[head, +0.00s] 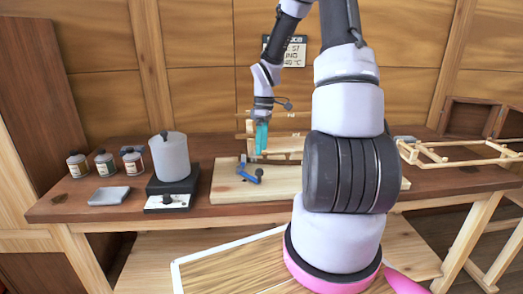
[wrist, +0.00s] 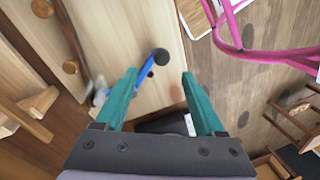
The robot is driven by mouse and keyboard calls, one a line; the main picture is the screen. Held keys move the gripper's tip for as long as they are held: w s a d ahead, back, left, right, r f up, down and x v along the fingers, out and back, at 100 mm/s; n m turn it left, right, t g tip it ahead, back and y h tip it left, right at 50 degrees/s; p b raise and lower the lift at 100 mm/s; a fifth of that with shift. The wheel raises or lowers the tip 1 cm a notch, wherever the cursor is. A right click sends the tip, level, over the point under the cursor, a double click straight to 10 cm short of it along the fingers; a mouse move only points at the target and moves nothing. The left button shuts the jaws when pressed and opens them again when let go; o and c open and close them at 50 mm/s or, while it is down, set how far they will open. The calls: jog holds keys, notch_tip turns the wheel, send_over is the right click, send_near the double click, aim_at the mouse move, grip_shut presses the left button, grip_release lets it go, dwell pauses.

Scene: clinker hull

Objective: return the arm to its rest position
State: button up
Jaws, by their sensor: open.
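My arm rises from its pink-ringed base in the head view and reaches over the bench. My gripper (head: 261,139) hangs above the left part of a pale wooden board, pointing down. In the wrist view its two teal fingers (wrist: 160,98) stand wide apart with nothing between them in contact. A blue tool with dark ends (head: 250,172) lies on the board just below and left of the fingertips. It also shows in the wrist view (wrist: 149,68), beyond the fingers and apart from them. My arm hides the middle of the board.
The bench (head: 120,206) holds several small jars (head: 104,164), a grey slab (head: 110,196) and a pale pot (head: 169,156) on a black hotplate (head: 172,188) left of the gripper. A wooden frame (head: 460,153) lies at right. A wooden rack (head: 285,144) stands behind the board.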

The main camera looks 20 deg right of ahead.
dwell(0.3)
jog(key=s+a+r+m+t+h, duration=0.1)
jog(key=s+a+r+m+t, duration=0.15)
jog(key=r, duration=0.55)
jog(key=s+a+r+m+t, duration=0.1)
jog(key=s+a+r+m, duration=0.2)
jog(key=r, duration=0.6)
jog(key=s+a+r+m+t+y, duration=0.1)
jog(key=s+a+r+m+t, duration=0.2)
jog(key=s+r+m+t, duration=0.2)
jog(key=shift+s+a+r+m+y, duration=0.25)
jog(key=shift+s+r+m, duration=1.6)
jog(key=shift+s+r, duration=1.85)
jog(key=shift+s+f, duration=0.45)
jog(key=shift+f, duration=0.05)
